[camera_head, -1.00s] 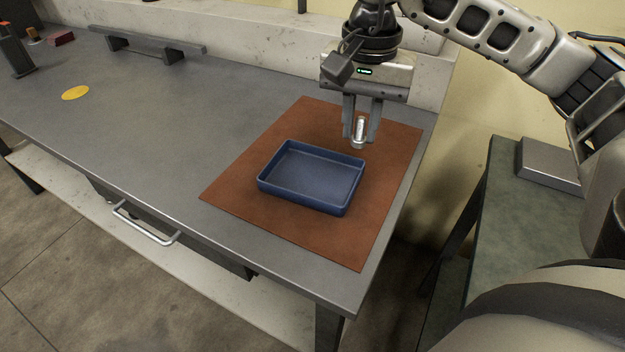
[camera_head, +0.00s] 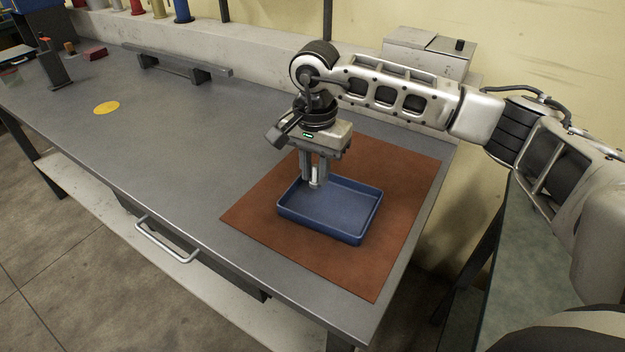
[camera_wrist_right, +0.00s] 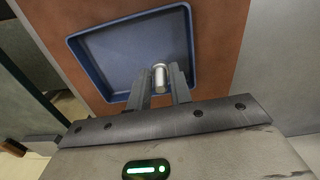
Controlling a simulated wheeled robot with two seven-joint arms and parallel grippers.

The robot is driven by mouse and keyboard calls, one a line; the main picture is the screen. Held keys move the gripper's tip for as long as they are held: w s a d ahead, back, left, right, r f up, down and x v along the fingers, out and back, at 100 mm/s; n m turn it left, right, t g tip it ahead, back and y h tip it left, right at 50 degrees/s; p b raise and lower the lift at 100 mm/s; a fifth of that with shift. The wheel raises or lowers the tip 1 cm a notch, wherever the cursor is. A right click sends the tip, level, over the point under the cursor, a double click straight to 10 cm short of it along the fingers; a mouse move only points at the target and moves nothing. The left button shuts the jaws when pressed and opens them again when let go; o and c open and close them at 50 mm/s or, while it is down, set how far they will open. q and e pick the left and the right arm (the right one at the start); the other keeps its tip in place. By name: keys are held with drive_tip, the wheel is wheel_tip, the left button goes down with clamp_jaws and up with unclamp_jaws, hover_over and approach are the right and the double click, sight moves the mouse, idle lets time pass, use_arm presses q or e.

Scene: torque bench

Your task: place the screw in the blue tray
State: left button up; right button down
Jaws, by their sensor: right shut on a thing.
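The blue tray (camera_head: 335,212) lies on the brown mat on the bench. It also shows in the right wrist view (camera_wrist_right: 120,58), with nothing seen lying in it. My right gripper (camera_head: 314,181) points down over the tray's back left part and is shut on the screw (camera_head: 315,175). In the right wrist view the screw (camera_wrist_right: 160,77) is a silver, upright cylinder between the two fingers (camera_wrist_right: 160,85). The fingertips overlap the tray's interior in the picture; I cannot tell their exact height above its floor. My left gripper is not in view.
The brown mat (camera_head: 285,243) covers the right end of the grey bench (camera_head: 190,160). A yellow disc (camera_head: 107,108) lies at the left. A dark raised bar (camera_head: 178,64) stands near the back wall. The bench between disc and mat is clear.

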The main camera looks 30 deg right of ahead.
sight(313, 180)
drive_tip(key=shift+w+a+f, duration=0.2)
drive_tip(key=shift+f, duration=0.1)
wheel_tip(313, 180, down, 3)
drive_tip(key=shift+f, duration=0.1)
drive_tip(key=shift+f, duration=0.15)
drive_tip(key=c, duration=1.3)
unclamp_jaws()
drive_tip(key=shift+o, duration=0.2)
